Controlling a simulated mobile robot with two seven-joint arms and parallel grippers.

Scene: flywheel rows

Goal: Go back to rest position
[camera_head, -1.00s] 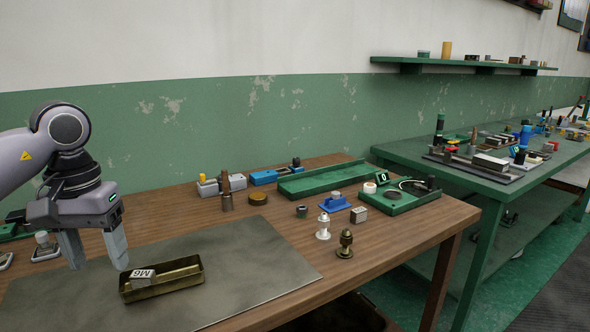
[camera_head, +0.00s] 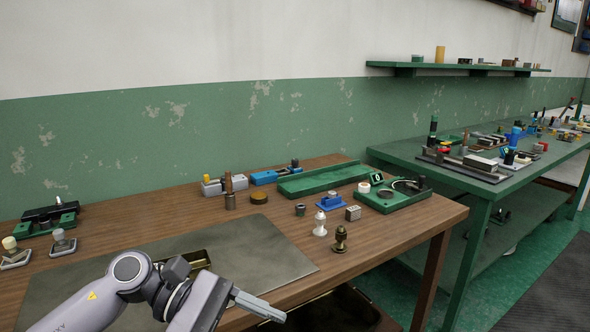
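My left arm comes in from the bottom left, low in front of the wooden bench (camera_head: 385,242). Its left gripper (camera_head: 262,306) points right, near the bench's front edge. The fingers are seen side-on and overlap, so I cannot tell whether they are open or shut. Nothing shows between them. The brass tray (camera_head: 196,258) on the grey mat (camera_head: 255,250) is mostly hidden behind my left arm; only its far rim and corner show. My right gripper is not in view.
A white knobbed part (camera_head: 320,226) and a bronze knobbed part (camera_head: 340,240) stand right of the mat. Behind them are a long green tray (camera_head: 322,178) and a green fixture (camera_head: 405,195). A green bench (camera_head: 500,187) stands to the right.

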